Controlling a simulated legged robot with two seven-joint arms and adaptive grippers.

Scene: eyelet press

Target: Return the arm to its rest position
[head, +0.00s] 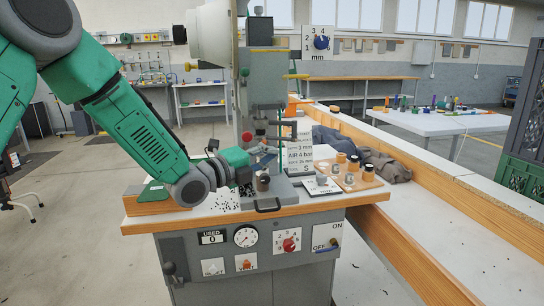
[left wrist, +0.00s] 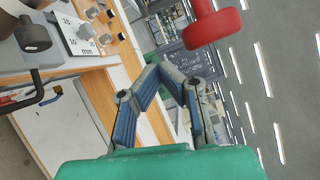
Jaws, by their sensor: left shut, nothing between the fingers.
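My left arm comes in from the left in the head view, with its green wrist over the press table. My left gripper (head: 268,150) is at the front of the grey eyelet press (head: 266,75), close to its column. The fingers are small and partly lost against the press there. In the left wrist view the left gripper's (left wrist: 160,72) blue-grey fingers meet at the tips, shut with nothing between them. A red knob (left wrist: 212,27) is close beyond the fingertips in that view. My right gripper is not in view.
The press table (head: 225,213) carries a dark cylinder (head: 262,182), a wooden block with dark-topped pegs (head: 348,178) and a sign (head: 299,157). A black handle (head: 266,206) projects at the front edge. A long wooden-edged bench (head: 440,195) runs right. Open floor lies left.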

